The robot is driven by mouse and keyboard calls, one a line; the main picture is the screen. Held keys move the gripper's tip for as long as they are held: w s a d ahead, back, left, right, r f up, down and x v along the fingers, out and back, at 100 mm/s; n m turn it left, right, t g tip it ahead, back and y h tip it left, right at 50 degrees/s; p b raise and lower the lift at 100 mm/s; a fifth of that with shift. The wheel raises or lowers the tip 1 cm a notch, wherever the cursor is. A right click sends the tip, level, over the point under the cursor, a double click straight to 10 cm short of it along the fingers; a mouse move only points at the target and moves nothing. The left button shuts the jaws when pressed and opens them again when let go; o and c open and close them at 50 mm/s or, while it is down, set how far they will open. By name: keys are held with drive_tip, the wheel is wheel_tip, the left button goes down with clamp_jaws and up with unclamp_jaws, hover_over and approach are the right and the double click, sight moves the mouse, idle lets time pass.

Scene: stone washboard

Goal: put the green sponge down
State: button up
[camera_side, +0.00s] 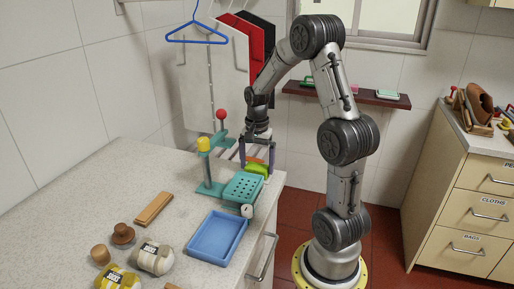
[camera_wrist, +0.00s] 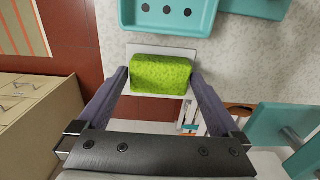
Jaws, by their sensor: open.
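The green sponge (camera_side: 257,169) lies at the counter's far right edge. In the wrist view the sponge (camera_wrist: 160,74) rests on a white, flat rectangular pad (camera_wrist: 165,52), which shows behind it and beneath it. My gripper (camera_side: 257,165) points down over the sponge. In the wrist view my gripper (camera_wrist: 159,76) is open, with one finger at each end of the sponge. The gaps between fingertips and sponge are very small, and I cannot tell whether they touch. The sponge's underside is hidden.
A teal perforated tray (camera_side: 243,187) stands close in front of the sponge, beside a teal frame with a yellow knob (camera_side: 204,145) and a red knob (camera_side: 221,114). A blue tray (camera_side: 217,238) and a wooden block (camera_side: 153,208) lie nearer. The counter's left part (camera_side: 60,205) is clear.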

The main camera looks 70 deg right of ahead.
sight(257, 166)
wheel_tip(257, 166, up, 10)
drive_tip(key=s+a+r+n+t+h, duration=0.1)
drive_tip(key=a+r+n, duration=0.25)
drive_tip(key=a, duration=0.35)
drive_tip(key=s+a+r+n+t, duration=0.1)
drive_tip(key=a+r+n, duration=0.1)
drive_tip(key=a+n, duration=0.3)
drive_tip(key=s+a+f+n+t+y, duration=0.1)
drive_tip(key=s+a+n+t, duration=0.2)
drive_tip(key=s+a+n, duration=0.5)
drive_tip(key=a+n, duration=0.1)
drive_tip(key=a, duration=0.3)
drive_tip(key=shift+a+f+t, duration=0.2)
drive_tip(key=shift+t, duration=0.1)
